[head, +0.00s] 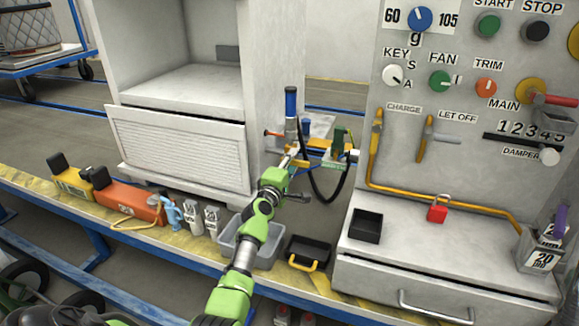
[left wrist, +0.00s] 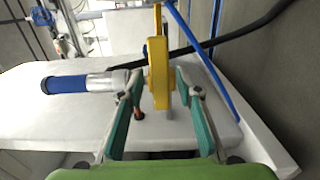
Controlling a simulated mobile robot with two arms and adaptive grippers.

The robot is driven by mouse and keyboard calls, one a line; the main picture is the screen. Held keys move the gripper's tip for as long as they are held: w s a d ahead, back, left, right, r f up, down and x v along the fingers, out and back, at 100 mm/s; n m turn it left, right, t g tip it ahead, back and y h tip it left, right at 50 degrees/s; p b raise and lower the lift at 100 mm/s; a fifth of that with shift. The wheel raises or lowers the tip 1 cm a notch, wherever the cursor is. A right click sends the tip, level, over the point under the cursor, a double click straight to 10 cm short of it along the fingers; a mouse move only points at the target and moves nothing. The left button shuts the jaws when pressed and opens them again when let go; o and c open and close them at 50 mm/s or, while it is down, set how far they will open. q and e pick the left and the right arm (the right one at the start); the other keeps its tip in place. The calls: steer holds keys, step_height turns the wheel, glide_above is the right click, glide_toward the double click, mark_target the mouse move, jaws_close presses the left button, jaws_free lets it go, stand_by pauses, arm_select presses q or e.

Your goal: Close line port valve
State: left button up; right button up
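The line assembly stands between the cabinet and the control panel, with a blue-topped upright cylinder (head: 291,103), an orange knob (head: 272,133) and yellow fittings (head: 318,152). My left gripper (head: 291,157) reaches it from the front. In the left wrist view, a flat yellow valve part (left wrist: 158,70) stands between the two teal fingers of the left gripper (left wrist: 160,82). The fingers are apart, with a small gap on the right side; contact on the left is unclear. The blue-ended cylinder (left wrist: 80,83) lies left of the fingers in that view. My right gripper is not visible.
A black hose (head: 309,180) loops beside the assembly. The control panel (head: 400,150) rises at right above a drawer unit (head: 430,262) with a red padlock (head: 437,211). A grey bin (head: 268,262) and a black tray (head: 310,250) sit on the bench near my left arm.

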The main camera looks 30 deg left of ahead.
arm_select(q)
steer(key=v, duration=1.2)
stand_by(0.3)
